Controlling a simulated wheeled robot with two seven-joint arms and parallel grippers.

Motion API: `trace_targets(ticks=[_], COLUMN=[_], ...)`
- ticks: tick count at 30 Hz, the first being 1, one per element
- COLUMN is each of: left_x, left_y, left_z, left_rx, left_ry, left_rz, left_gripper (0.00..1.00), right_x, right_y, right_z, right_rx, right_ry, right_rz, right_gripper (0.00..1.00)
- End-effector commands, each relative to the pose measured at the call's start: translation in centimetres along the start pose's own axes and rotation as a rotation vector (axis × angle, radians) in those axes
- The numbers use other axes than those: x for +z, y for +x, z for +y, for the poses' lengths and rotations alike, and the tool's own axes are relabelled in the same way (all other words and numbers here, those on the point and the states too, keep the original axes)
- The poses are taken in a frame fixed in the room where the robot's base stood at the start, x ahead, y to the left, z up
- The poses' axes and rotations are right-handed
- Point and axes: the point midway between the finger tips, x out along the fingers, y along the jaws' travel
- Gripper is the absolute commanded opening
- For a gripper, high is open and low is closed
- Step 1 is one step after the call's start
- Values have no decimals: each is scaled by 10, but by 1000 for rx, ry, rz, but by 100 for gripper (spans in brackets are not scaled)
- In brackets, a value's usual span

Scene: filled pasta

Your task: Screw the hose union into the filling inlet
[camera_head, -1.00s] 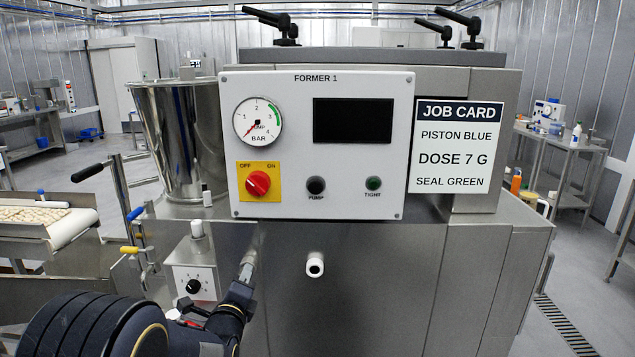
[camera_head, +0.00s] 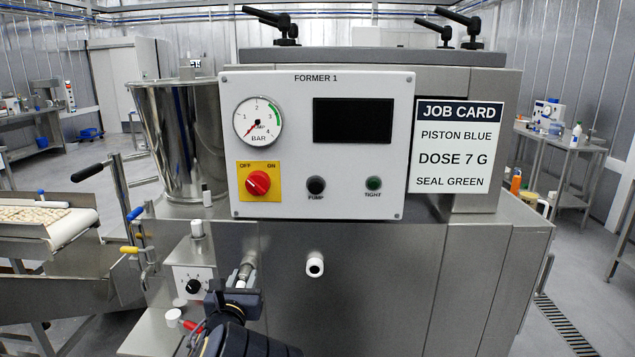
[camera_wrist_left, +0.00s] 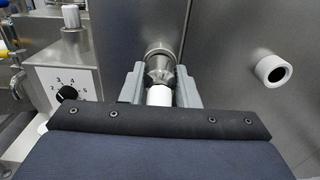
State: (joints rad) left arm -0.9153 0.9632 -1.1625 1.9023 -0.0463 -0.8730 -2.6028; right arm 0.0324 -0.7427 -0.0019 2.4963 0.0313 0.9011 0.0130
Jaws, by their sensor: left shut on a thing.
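A steel hose union (camera_wrist_left: 158,73) with a white end (camera_wrist_left: 160,96) sits between the fingers of my left gripper (camera_wrist_left: 160,85) in the left wrist view. The gripper is shut on it. The union's front meets the round steel filling inlet (camera_wrist_left: 159,50) on the machine's front panel, roughly in line with it; I cannot tell how deep the threads sit. In the head view my left gripper (camera_head: 240,285) is at the panel below the control box, and its wrist hides much of the union. My right gripper is not in view.
A white-ringed port (camera_head: 315,267) sticks out to the right of the inlet. A small dial box (camera_head: 193,282) stands close on the left. Above hangs the control panel (camera_head: 318,145) with gauge, red switch and dark display. A steel hopper (camera_head: 180,140) stands behind left.

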Motion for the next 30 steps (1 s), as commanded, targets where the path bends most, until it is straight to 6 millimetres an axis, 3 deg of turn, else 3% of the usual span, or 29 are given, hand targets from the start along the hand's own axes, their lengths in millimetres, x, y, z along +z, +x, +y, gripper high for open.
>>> trace_targets(ticks=[9,12,23,30], left_x=[-8,-6,-2,-10], left_y=[1,1,1,1], left_z=[-2,-1,0,0], left_rx=[-1,0,0,3], left_ry=[727,868,924,1271], left_rz=[-3,-2,1,0], left_gripper=[4,4,4,4], right_x=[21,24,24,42], right_y=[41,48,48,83], right_z=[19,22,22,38], right_rx=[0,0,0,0], right_ry=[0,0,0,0], right_rz=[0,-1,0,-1], right_gripper=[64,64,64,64])
